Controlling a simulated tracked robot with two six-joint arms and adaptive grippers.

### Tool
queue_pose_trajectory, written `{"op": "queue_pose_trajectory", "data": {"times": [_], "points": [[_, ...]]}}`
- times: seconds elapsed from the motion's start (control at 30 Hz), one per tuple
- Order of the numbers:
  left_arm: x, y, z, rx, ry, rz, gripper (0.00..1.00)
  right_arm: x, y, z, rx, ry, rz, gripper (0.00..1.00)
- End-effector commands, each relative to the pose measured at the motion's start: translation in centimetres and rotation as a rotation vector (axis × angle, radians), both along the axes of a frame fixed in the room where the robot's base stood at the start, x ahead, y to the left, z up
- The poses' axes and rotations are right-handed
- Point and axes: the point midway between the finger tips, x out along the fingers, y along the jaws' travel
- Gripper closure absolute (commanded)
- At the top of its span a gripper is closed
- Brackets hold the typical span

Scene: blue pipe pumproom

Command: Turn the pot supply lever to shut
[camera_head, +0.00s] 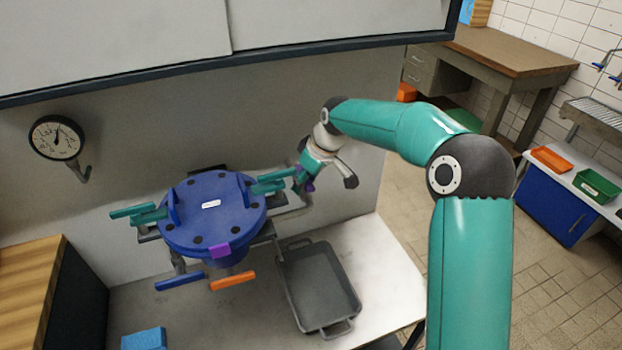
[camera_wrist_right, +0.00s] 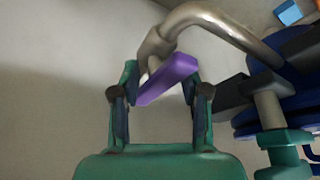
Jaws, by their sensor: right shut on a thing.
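A purple lever (camera_wrist_right: 168,80) sits on a bent grey pipe (camera_wrist_right: 215,20) beside the pot, and it lies slanted between the fingers in the right wrist view. My right gripper (camera_wrist_right: 160,95) is shut on this lever. In the head view the right gripper (camera_head: 305,180) is at the pot's right side and hides most of the lever. The blue round pot (camera_head: 210,225) has a lid with dark bolts and a small white label. No label naming the purple lever is readable. My left gripper is not in view.
A blue handle (camera_head: 180,282) and an orange handle (camera_head: 232,282) stick out below the pot's front. Teal clamps (camera_head: 135,212) flank the pot. A grey tray (camera_head: 318,290) lies to its right. A gauge (camera_head: 57,138) hangs on the wall. A blue block (camera_head: 144,338) is at front left.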

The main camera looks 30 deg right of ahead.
Motion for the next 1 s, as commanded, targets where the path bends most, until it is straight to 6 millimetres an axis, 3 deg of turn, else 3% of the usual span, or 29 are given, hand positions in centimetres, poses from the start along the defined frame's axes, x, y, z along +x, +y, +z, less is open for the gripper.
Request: {"op": "queue_pose_trajectory", "data": {"times": [0.3, 0.33, 0.53, 1.0], "points": [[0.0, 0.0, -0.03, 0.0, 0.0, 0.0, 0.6, -0.08, 0.23, -0.3, 0.0, 0.006, 0.008, 0.9], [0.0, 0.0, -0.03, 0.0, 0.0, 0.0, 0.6, -0.08, 0.23, -0.3, 0.0, 0.006, 0.009, 0.5], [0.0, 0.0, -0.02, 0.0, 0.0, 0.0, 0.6, -0.05, 0.15, -0.18, 0.001, 0.004, 0.005, 0.17], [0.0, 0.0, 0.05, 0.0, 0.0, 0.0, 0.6, -0.29, -0.06, 0.69, 0.0, -0.001, 0.002, 0.17]]}}
